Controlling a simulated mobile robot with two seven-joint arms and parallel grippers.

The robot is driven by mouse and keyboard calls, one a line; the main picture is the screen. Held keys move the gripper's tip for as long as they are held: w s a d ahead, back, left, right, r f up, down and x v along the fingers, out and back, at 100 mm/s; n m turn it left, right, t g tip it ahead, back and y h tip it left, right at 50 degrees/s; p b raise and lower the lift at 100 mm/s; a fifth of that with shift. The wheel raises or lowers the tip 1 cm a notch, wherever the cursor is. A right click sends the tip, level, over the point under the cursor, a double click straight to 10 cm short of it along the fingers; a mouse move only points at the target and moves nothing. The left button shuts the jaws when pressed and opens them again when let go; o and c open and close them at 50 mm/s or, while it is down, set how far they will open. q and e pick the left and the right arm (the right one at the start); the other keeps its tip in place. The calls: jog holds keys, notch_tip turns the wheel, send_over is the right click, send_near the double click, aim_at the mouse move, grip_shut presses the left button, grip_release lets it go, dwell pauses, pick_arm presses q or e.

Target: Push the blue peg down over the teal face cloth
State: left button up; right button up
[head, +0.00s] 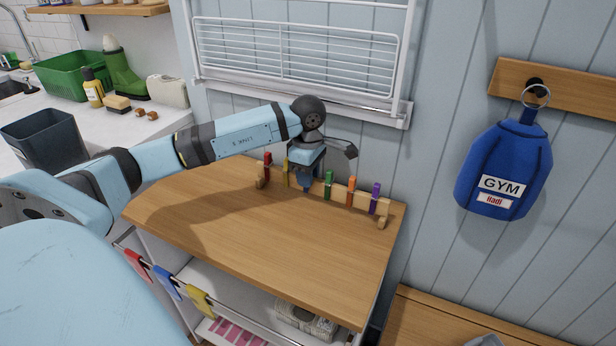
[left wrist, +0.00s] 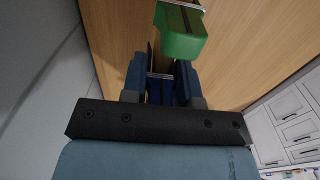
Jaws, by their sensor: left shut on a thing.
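My left gripper (head: 306,176) reaches down over the wooden peg rail (head: 262,181) at the back of the wooden top. It is shut on the blue peg (head: 305,185), which is mostly hidden by the fingers. In the left wrist view the blue peg (left wrist: 160,88) sits between the two dark blue fingers (left wrist: 160,80), with the green peg (left wrist: 182,35) just beyond. Red, blue and yellow cloths hang on a front rail; I cannot tell whether the blue cloth (head: 167,283) is the teal face cloth. My right gripper is not in view.
Red (head: 267,165), yellow (head: 286,175), green (head: 328,184), orange (head: 350,190) and purple (head: 375,197) pegs stand along the peg rail. A white wall rack (head: 297,60) hangs above. The wooden top (head: 260,235) is clear in front. A blue gym bag (head: 503,165) hangs at right.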

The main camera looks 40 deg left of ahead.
pick_arm(q)
jog(key=shift+r+p, duration=0.5)
jog(key=shift+r, duration=0.4)
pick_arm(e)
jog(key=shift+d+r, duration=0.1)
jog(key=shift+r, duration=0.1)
pick_arm(q)
jog(key=shift+r+p, duration=0.3)
jog(key=shift+r, duration=0.2)
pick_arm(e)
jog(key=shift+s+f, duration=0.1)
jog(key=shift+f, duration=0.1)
pick_arm(q)
jog(key=shift+r+p, duration=0.6)
jog(key=shift+r, duration=0.35)
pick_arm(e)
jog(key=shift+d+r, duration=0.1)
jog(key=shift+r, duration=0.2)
pick_arm(q)
jog(key=shift+r+p, duration=0.35)
jog(key=shift+r, duration=0.2)
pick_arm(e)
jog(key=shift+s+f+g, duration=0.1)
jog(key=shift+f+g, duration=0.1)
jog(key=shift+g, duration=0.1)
pick_arm(q)
jog(key=shift+r, duration=0.4)
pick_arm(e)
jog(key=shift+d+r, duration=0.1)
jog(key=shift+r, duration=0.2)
